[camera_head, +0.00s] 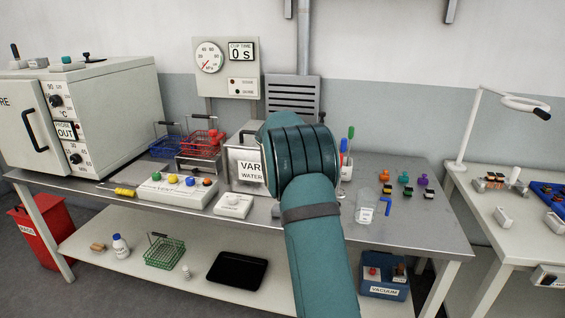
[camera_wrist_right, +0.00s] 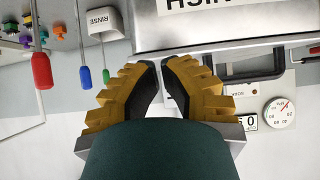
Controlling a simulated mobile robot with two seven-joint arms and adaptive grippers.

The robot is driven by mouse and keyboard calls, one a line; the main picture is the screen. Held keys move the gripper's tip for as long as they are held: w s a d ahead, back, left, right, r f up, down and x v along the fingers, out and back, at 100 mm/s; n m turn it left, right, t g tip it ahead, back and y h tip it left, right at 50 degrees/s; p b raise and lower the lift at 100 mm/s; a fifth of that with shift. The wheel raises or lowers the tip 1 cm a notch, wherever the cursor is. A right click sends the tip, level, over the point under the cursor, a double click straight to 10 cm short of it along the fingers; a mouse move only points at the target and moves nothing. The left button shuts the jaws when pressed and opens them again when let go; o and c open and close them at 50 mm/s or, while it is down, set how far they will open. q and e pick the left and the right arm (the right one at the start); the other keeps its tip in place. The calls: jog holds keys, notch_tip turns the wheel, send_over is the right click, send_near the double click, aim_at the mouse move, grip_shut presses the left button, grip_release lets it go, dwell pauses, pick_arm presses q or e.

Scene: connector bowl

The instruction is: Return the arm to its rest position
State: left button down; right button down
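My teal right arm (camera_head: 318,240) rises from the bottom of the head view. Its wrist is in front of the wall and the grey tank (camera_head: 243,165), and it hides its own gripper there. In the right wrist view my right gripper (camera_wrist_right: 160,64) has yellow fingers with dark pads. The tips nearly meet with a thin gap, and nothing shows held between them. Below them my teal wrist fills the view. My left arm and gripper are not in view.
The steel bench (camera_head: 420,225) carries a white oven (camera_head: 105,105), red basket (camera_head: 203,143), button panel (camera_head: 178,190), clear beaker (camera_head: 366,206) and several coloured connectors (camera_head: 405,178). A wall gauge (camera_head: 209,57) hangs behind. A lamp (camera_head: 480,115) stands on the right table.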

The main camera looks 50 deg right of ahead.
jog(key=shift+s+a+f+b, duration=0.15)
jog(key=shift+s+a+f, duration=0.15)
jog(key=shift+a, duration=0.25)
jog(key=shift+s+a+f+b, duration=0.15)
jog(key=shift+s+a, duration=0.2)
jog(key=shift+a, duration=0.2)
jog(key=a+f+n+y, duration=0.6)
jog(key=a+f+y, duration=0.2)
jog(key=a+f, duration=1.95)
jog(key=s+a+f+n+g+y, duration=0.1)
jog(key=s+a+f, duration=0.2)
jog(key=s+a, duration=0.4)
jog(key=s+a+f+n+g+y, duration=0.1)
jog(key=s+a+f+n+y, duration=0.1)
jog(key=s+a, duration=0.5)
jog(key=s+a+f+n+g+y, duration=0.1)
jog(key=s+a+f+y, duration=0.1)
jog(key=s+a, duration=0.5)
jog(key=a+f, duration=0.1)
jog(key=a, duration=0.5)
jog(key=shift+s+a+f+n, duration=0.25)
jog(key=shift+s+f+n, duration=0.05)
jog(key=shift+s+n, duration=0.1)
jog(key=shift+w, duration=0.1)
